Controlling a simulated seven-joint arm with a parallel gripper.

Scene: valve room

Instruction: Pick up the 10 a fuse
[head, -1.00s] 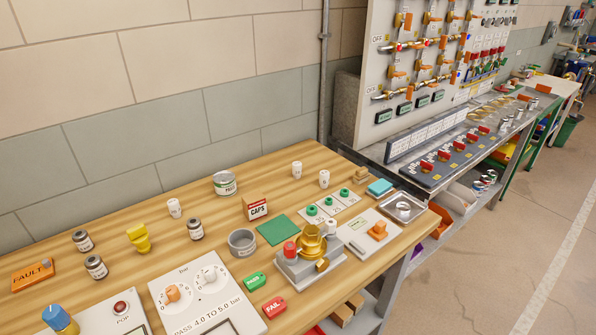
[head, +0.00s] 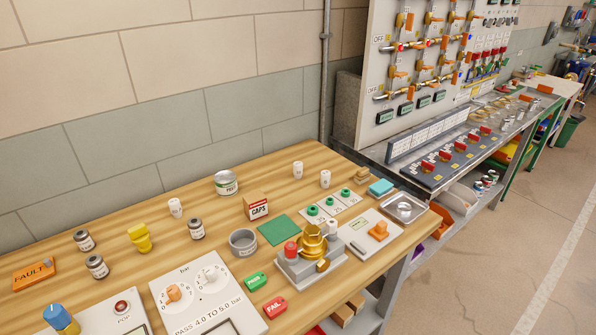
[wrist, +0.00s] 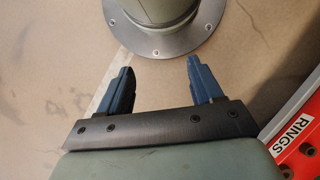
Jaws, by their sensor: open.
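I cannot pick out the 10 A fuse in either view. Three small white cylinders with dark marks stand on the wooden bench (head: 110,222) in the head view: one at the left (head: 176,207) and two at the back right, the first (head: 298,170) and the second (head: 325,179). Their marks are too small to read. My gripper (wrist: 160,66) shows only in the wrist view. Its two blue fingers are wide apart with nothing between them, over bare floor. It is not seen near the bench.
A red bin labelled RINGS (wrist: 300,135) is close at the gripper's right. A round bolted flange (wrist: 180,42) lies beyond the fingers. On the bench stand a brass valve fixture (head: 312,262), a CAPS box (head: 257,207), a metal tray (head: 388,209) and a gauge panel (head: 205,298).

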